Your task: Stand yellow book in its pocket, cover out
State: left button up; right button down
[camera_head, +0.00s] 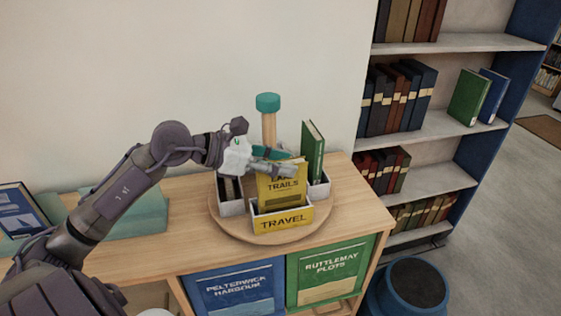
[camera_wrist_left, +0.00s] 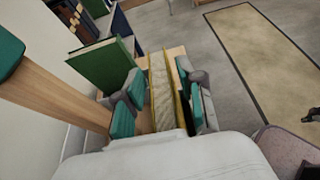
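The yellow book (camera_head: 281,190), with "Trails" readable on its cover, is upright with its cover facing out. Its lower edge is hidden behind the front wall of the yellow-labelled "Travel" pocket (camera_head: 284,221); whether it touches the pocket floor cannot be told. My left gripper (camera_head: 272,162) is at the top of the book, one finger in front and one behind. My right gripper is not in view.
The pocket sits on a round wooden turntable (camera_head: 258,237) with a teal-topped post (camera_head: 268,104). A green book (camera_head: 313,150) stands in the right pocket, and a left pocket (camera_head: 230,206) holds dark books. A bookshelf (camera_head: 430,130) is to the right.

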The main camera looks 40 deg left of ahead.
pick_arm(q)
jog(key=shift+o, duration=0.4)
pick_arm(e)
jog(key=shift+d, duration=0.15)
pick_arm(q)
jog(key=v, duration=1.2)
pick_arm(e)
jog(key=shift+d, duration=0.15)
pick_arm(q)
jog(key=shift+f, duration=0.1)
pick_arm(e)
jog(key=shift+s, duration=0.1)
